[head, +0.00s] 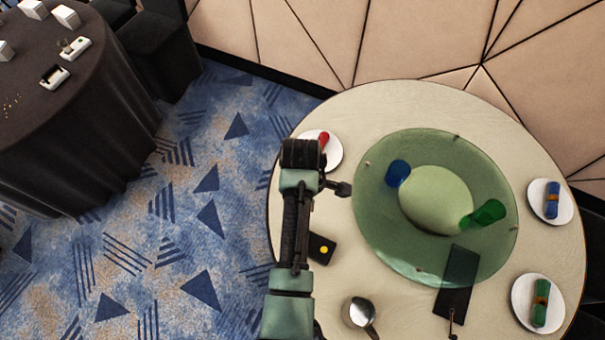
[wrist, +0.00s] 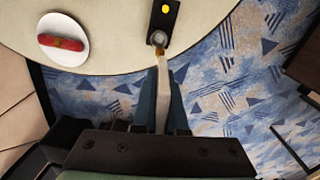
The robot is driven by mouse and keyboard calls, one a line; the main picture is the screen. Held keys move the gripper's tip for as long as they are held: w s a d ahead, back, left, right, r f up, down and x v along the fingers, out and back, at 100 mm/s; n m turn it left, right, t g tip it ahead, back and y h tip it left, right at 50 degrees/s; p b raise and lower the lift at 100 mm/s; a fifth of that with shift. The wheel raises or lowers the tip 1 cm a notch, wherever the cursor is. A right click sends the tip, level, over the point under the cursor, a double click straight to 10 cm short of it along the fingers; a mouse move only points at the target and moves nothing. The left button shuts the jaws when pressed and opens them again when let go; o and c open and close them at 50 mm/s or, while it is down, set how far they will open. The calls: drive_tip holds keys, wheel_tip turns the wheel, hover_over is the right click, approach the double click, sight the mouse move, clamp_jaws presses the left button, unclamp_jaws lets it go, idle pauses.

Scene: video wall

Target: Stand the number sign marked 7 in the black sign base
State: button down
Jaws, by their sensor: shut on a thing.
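My gripper (wrist: 163,88) shows at the bottom middle of the wrist view, shut on a thin pale piece (wrist: 162,75) with a brown tip. I take this piece to be the number sign, seen edge-on; no 7 can be read. In the head view my gripper (head: 339,188) is over the table's left side, and the held piece cannot be made out. A black piece with a yellow dot (head: 322,249) lies on the table near its left edge, partly behind my arm; it also shows in the wrist view (wrist: 166,24). It may be the base. A grey ring overlaps its near end, behind the held tip.
A plate with a red napkin (head: 334,150) is beside my wrist. A green glass turntable (head: 400,245) fills the table's middle. A dark panel (head: 457,285) and a round metal object (head: 360,311) are at the front. Two more napkin plates stand at the right.

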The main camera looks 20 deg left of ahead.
drive_tip(key=shift+w+f+b, duration=0.15)
drive_tip(key=shift+f+b, duration=0.45)
drive_tip(key=shift+f, duration=0.3)
wheel_tip(320, 180, down, 4)
drive_tip(key=b, duration=0.4)
drive_tip(key=shift+f+b, duration=0.2)
drive_tip(key=shift+b, duration=0.1)
drive_tip(key=shift+f+b, duration=1.9)
drive_tip(key=shift+f, duration=1)
drive_tip(key=shift+f+b, duration=1.5)
drive_tip(key=shift+f, duration=0.5)
drive_tip(key=c, duration=1.4)
unclamp_jaws()
drive_tip(key=o, duration=0.5)
